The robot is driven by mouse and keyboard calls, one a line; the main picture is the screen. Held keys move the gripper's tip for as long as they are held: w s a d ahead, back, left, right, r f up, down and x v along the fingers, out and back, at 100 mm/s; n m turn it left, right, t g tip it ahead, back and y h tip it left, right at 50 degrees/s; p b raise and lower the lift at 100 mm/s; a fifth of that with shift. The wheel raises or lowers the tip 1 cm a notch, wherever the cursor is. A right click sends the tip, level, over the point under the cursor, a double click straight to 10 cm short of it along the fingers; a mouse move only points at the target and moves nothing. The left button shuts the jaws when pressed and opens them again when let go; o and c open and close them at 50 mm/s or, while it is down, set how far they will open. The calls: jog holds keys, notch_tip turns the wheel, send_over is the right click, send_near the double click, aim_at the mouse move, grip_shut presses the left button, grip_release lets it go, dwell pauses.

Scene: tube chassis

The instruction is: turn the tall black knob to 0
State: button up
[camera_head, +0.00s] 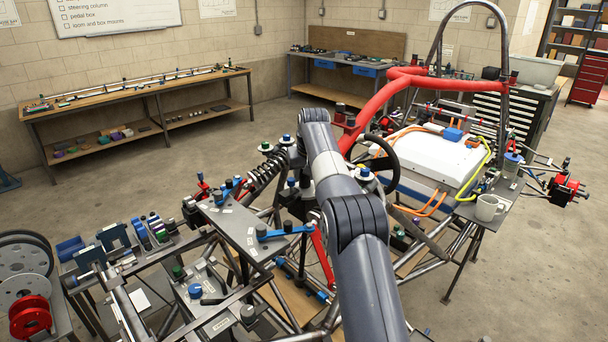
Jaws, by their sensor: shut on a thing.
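My grey arm rises from the bottom edge, bends, and reaches up over the middle of the tube chassis (460,240). My gripper does not show; the arm's own links cover the place where its end lies. I cannot pick out the tall black knob for sure, and no 0 mark or scale can be read at this size. Small knobs and caps stand on the chassis around the arm: a blue-topped one (195,291), a green-topped one (178,272) and a grey one (248,313) at the lower left.
A black steering wheel (382,163) and a red tube (385,95) stand close right of my arm. A grey plate with a blue lever (285,231) lies left of it. Open floor lies behind.

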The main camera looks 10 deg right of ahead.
jog(key=m+h, duration=0.2)
jog(key=m, duration=0.3)
jog(key=shift+d+r, duration=0.1)
jog(key=shift+m, duration=0.4)
jog(key=o, duration=0.7)
jog(key=v, duration=0.7)
jog(key=shift+r, duration=0.25)
